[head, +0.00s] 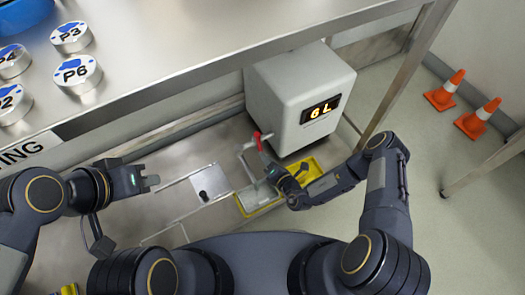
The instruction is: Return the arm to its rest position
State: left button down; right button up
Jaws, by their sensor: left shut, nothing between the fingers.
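My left gripper (152,182) is on the left side of the head view, shut and empty, over the lower steel surface. It points right and touches nothing that I can see. My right arm reaches in from the lower right, bent at the elbow. My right gripper (266,160) is in front of the grey dispenser box (290,90), close to a red-tipped handle (257,138). I cannot tell whether it touches the handle or how its fingers stand. The box's display (320,109) reads "6 L".
A yellow-edged tray (244,207) lies below the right gripper. An upper steel shelf (190,55) carries several labelled round lids, such as P6 (77,72). Two orange cones (445,91) stand on the floor at right.

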jog(key=v, duration=0.2)
jog(key=shift+s+d, duration=0.1)
jog(key=shift+s, duration=0.15)
dwell(0.4)
